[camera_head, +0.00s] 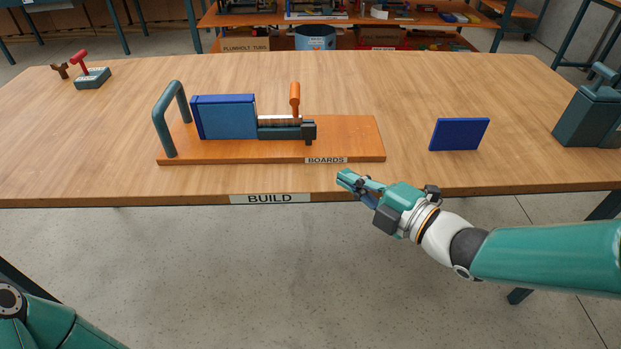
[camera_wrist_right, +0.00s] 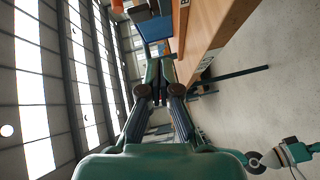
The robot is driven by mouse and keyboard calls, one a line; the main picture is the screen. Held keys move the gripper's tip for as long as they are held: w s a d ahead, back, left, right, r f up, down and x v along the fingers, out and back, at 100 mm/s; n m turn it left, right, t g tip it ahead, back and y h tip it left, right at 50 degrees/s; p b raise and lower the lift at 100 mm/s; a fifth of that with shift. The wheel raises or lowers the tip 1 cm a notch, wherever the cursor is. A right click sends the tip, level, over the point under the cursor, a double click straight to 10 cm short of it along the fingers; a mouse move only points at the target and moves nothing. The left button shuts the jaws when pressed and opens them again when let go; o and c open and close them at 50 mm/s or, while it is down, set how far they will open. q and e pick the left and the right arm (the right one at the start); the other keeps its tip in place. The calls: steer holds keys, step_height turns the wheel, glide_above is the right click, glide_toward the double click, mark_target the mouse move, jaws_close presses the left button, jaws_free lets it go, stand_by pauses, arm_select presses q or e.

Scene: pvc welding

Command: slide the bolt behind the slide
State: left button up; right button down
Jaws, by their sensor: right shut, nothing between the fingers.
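An orange wooden base (camera_head: 350,140) lies near the table's front edge, with a teal arch (camera_head: 163,130) at its left end. Blue upright boards (camera_head: 225,117) stand next to the arch. Right of them is a dark low mechanism (camera_head: 285,132) with a pale bar on top and an orange upright handle (camera_head: 295,97), which looks like the bolt's. I cannot tell which part is the slide. My right gripper (camera_head: 345,179) is shut and empty, in front of the base and apart from it; its fingers show closed in the right wrist view (camera_wrist_right: 160,75). My left gripper is out of view.
A separate blue board (camera_head: 459,134) stands on the table to the right. A dark teal box (camera_head: 592,115) is at the right edge. A small block with a red handle (camera_head: 92,77) sits far left. The table between base and blue board is clear.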

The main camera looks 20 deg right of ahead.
mark_target(308, 128)
steer(key=w+a+n+p, duration=0.1)
steer(key=w, duration=0.1)
steer(key=w+a+n+p, duration=0.1)
steer(key=w+a, duration=0.1)
steer(key=w, duration=0.1)
steer(key=w+a+y+p, duration=0.1)
steer(key=w+a, duration=0.1)
steer(key=shift+w+a+r+n+t+p, duration=0.2)
steer(key=shift+r+n+t+p, duration=0.1)
steer(key=shift+n+p, duration=0.1)
steer(key=shift+w+d, duration=0.3)
steer(key=shift+w, duration=0.25)
steer(key=shift+w+d, duration=0.3)
steer(key=shift+w, duration=0.25)
steer(key=shift+w+d+p, duration=0.2)
steer(key=shift+w+p, duration=0.1)
steer(key=shift+w, duration=0.25)
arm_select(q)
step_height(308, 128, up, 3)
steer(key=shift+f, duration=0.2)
arm_select(e)
steer(key=shift+w, duration=0.1)
steer(key=shift+d, duration=0.1)
